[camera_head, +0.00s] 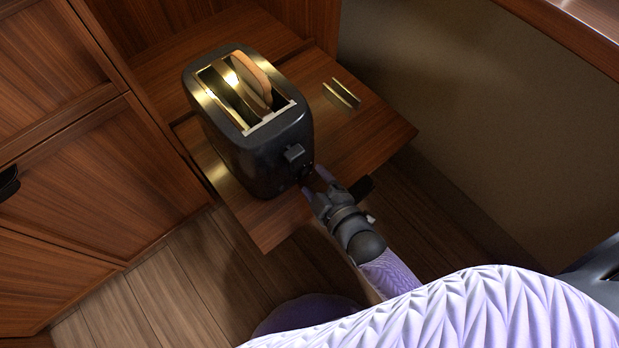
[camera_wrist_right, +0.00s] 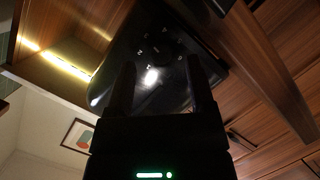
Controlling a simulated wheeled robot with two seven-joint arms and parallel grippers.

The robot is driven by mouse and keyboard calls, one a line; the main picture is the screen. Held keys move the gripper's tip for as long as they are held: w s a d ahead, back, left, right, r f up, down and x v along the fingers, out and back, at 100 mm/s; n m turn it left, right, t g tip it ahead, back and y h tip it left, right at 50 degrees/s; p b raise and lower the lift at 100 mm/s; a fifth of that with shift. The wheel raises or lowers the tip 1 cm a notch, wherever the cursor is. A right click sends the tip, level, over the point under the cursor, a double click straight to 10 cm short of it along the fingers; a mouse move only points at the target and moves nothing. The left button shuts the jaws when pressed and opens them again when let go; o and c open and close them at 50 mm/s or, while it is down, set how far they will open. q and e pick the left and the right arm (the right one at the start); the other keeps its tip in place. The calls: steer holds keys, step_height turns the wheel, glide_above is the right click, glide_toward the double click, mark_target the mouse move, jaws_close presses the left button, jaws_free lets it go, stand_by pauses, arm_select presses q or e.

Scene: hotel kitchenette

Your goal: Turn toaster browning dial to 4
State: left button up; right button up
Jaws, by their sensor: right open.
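The black toaster (camera_head: 245,150) stands on a wooden pull-out shelf, with a bread slice (camera_head: 251,78) in one slot. Its lever (camera_head: 295,153) is on the end facing my right arm. My right gripper (camera_head: 313,180) is at that end, just below the lever, with its fingers pointing at the toaster. In the right wrist view the open, empty fingers (camera_wrist_right: 160,80) stand before the toaster's dark face (camera_wrist_right: 145,50), which has small pale marks. The browning dial cannot be made out clearly, nor its setting or any contact. My left gripper is out of view.
The wooden shelf (camera_head: 375,135) has free room right of the toaster, where a brass-coloured handle-like piece (camera_head: 342,94) lies. Wooden cabinet doors (camera_head: 110,185) are close on the left. A wall (camera_head: 480,110) is on the right. Plank floor (camera_head: 165,290) shows below the shelf.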

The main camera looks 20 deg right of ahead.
steer(key=shift+w+a+f, duration=0.15)
steer(key=shift+w+f, duration=0.25)
steer(key=shift+w, duration=0.2)
steer(key=shift+w+r, duration=0.1)
steer(key=shift+w, duration=0.2)
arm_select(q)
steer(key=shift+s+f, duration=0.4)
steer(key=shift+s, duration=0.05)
arm_select(e)
steer(key=c, duration=0.7)
jaws_close()
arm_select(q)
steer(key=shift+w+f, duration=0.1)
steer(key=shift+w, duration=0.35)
